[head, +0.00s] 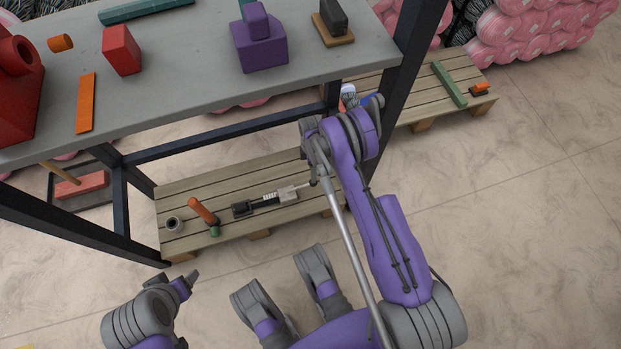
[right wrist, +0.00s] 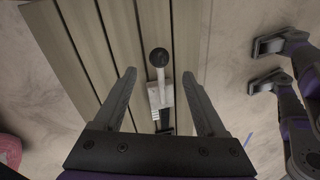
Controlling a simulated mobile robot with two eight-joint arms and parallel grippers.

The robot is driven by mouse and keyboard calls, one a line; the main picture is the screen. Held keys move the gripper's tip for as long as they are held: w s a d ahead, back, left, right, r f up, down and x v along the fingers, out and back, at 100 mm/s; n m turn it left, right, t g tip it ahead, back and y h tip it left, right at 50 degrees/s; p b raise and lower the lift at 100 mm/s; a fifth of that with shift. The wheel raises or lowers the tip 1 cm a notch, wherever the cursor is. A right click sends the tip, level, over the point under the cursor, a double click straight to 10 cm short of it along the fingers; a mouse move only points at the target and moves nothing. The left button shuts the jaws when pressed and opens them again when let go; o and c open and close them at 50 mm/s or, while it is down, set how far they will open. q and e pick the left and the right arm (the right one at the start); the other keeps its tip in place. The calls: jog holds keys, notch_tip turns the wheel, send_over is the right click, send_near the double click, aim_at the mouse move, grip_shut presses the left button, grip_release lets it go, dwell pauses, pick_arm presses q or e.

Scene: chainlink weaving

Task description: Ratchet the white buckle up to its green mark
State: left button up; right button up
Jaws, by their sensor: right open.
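The white buckle (head: 287,194) lies on the low slatted pallet (head: 180,243), with a black strap (head: 265,203) running left from it. A pale lever with a dark ball knob (right wrist: 158,57) extends from the buckle's other end. In the right wrist view the white buckle (right wrist: 163,97) and its lever lie between the fingers of my open right gripper (right wrist: 158,74), with no visible contact. In the head view my right arm partly covers the lever end. My left gripper (head: 176,280) is at the lower left, away from the buckle; its jaw opening is unclear. I cannot make out the green mark.
A grey table (head: 190,85) on dark posts stands over the pallet's far side. A grey ring (head: 174,224) and an orange-handled tool (head: 203,212) are on the pallet's left part. A purple block (head: 260,45) sits on the table.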

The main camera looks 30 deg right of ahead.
aim_at(301, 187)
jog(key=f, duration=0.2)
jog(key=f+b, duration=0.1)
jog(key=f, duration=0.1)
jog(key=s+f, duration=0.1)
jog(key=f, duration=0.2)
jog(key=shift+a, duration=0.3)
jog(key=shift+r, duration=0.1)
grip_shut()
dwell(0.9)
